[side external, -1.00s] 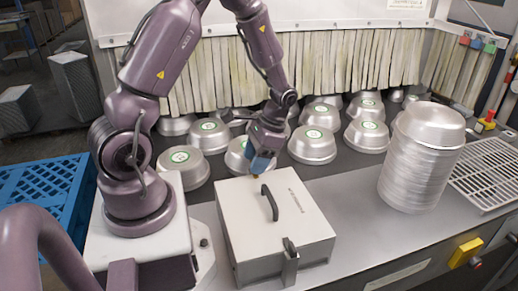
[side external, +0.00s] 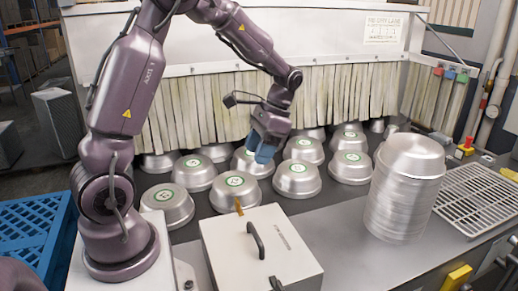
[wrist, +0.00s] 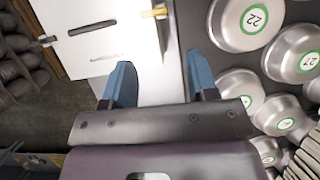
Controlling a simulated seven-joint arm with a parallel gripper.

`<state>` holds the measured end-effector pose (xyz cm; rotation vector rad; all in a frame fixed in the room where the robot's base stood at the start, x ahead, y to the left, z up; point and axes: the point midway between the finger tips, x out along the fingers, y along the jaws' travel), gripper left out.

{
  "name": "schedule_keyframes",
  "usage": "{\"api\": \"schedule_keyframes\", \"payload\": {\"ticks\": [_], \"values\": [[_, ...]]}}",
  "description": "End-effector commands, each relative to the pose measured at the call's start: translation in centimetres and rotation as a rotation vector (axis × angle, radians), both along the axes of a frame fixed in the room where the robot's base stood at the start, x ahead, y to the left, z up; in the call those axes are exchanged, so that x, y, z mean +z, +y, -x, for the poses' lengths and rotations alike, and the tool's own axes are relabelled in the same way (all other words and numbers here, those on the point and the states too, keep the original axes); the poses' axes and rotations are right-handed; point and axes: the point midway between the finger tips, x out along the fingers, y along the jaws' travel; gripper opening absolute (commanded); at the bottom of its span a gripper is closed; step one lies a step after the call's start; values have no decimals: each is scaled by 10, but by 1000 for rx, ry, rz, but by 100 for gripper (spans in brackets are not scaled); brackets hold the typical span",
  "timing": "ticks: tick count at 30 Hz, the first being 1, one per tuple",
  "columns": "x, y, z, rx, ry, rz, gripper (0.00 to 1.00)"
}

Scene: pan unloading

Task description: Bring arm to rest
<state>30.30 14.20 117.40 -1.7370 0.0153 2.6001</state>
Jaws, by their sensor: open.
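My gripper (side external: 262,151) is raised over the near rows of upturned metal pans, behind the white box, in the side external view. Its blue fingers point down and hold nothing. In the wrist view the two blue fingers (wrist: 161,82) stand wide apart, with only the light grey counter surface between them. The arm reaches up and over from its base at the left.
A white box (side external: 290,236) with a dark handle stands in front; an orange tab shows at its back edge. Numbered pans (side external: 297,180) fill the conveyor before a strip curtain (side external: 330,95). A tall pan stack (side external: 400,205) and a wire rack (side external: 480,200) stand right.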

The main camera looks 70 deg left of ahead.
Motion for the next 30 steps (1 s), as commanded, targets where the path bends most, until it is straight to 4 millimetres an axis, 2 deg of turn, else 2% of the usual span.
{"api": "schedule_keyframes", "payload": {"ticks": [6, 8, 9, 14, 21, 27, 30], "values": [[-2, 0, -2, 26, -17, -14, 53], [-10, -4, 3, 62, -24, -17, 53], [-7, -8, 7, 86, -47, -23, 53], [19, -35, 20, 130, -189, -53, 53], [66, -86, 53, 141, -472, -64, 53], [94, -120, 85, 104, -701, -34, 53], [103, -131, 98, 72, -782, -15, 53]]}}
